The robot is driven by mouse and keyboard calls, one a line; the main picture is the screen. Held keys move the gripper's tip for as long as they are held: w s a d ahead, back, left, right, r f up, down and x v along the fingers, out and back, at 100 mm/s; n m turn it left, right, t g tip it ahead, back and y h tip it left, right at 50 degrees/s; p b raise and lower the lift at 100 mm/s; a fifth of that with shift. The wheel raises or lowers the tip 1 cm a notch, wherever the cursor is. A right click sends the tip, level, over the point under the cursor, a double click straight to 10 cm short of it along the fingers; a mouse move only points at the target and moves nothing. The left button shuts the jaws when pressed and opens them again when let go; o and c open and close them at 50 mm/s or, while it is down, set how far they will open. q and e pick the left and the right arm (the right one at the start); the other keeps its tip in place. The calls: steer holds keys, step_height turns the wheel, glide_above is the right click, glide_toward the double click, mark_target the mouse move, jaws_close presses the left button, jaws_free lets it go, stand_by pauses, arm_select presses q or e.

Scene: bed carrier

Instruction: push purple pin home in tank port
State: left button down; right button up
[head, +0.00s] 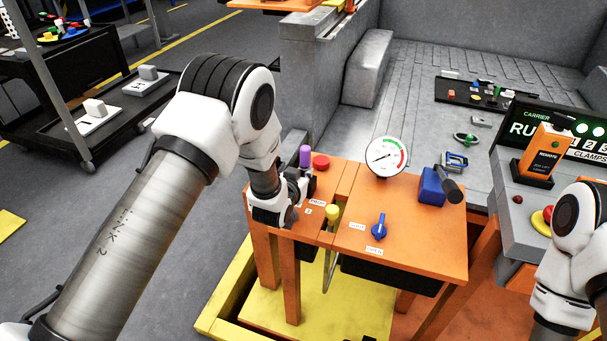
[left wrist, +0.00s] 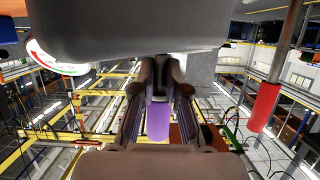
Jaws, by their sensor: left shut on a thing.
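The purple pin (head: 306,154) stands about upright at the left end of the orange bench (head: 405,245), with its top showing above my left gripper (head: 300,186). My left gripper is shut on the pin. In the left wrist view the purple pin (left wrist: 158,124) lies between the two fingers of the left gripper (left wrist: 160,88). The pin's lower end and the tank port are hidden behind the gripper, so I cannot tell how deep the pin sits. My right arm shows at the right edge, but its gripper is out of view.
A red knob (head: 320,162) stands close to the pin. A yellow knob (head: 332,212), a blue valve handle (head: 379,226), a round gauge (head: 386,157) and a blue block (head: 432,187) with a dark handle are on the bench. An orange remote (head: 545,151) stands at the right.

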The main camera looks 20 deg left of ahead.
mark_target(303, 159)
arm_select(q)
steer(key=shift+f+b, duration=0.6)
steer(key=shift+f, duration=0.2)
steer(key=shift+r, duration=0.15)
steer(key=shift+r+p, duration=0.35)
steer(key=shift+p, duration=0.15)
steer(key=shift+r+p, duration=1.85)
steer(key=shift+r, duration=0.95)
